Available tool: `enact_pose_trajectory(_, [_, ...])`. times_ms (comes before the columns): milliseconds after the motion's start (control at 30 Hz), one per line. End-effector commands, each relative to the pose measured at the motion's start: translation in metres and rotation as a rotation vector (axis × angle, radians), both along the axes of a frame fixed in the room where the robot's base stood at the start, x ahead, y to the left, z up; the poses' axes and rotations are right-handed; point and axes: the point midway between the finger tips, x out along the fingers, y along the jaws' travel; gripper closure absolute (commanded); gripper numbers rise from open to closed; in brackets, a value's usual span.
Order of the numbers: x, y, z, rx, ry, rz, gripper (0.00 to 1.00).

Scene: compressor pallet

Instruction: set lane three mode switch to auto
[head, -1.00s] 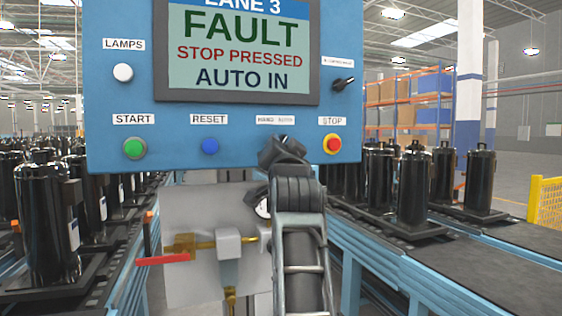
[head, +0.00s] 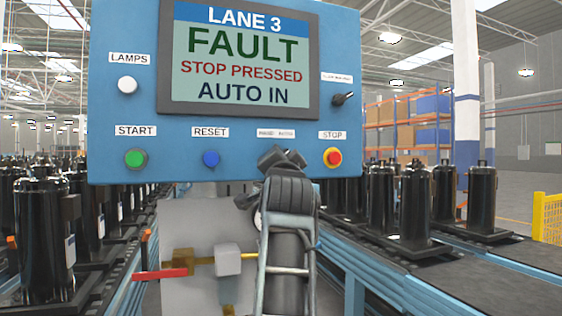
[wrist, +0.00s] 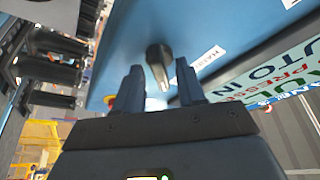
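The blue lane 3 panel (head: 225,110) carries a small black switch with a HAND label (head: 276,133) below the screen. In the head view my gripper covers that switch. In the wrist view the black switch knob (wrist: 157,60) points toward the gap between my fingers. My gripper (head: 282,157) is just in front of the panel, and in the wrist view it (wrist: 160,84) is open, with a finger on each side of the knob's end. I cannot tell whether the fingers touch it. The screen (head: 242,58) reads LANE 3, FAULT, STOP PRESSED, AUTO IN.
A red stop button (head: 332,157) is right of my gripper, with another black selector (head: 343,98) above it. Blue reset (head: 210,158), green start (head: 136,158) and white lamps (head: 127,85) buttons are to the left. A red-handled valve (head: 160,273) sits below.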

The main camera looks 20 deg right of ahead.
Motion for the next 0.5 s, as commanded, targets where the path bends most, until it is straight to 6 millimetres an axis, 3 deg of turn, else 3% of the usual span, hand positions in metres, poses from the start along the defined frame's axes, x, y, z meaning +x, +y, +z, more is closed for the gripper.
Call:
enact_pose_trajectory(267, [-0.003, 0.002, -0.001, -0.001, -0.001, 0.001, 0.61])
enact_pose_trajectory(500, [-0.033, 0.012, -0.012, -0.002, -0.002, 0.002, 0.61])
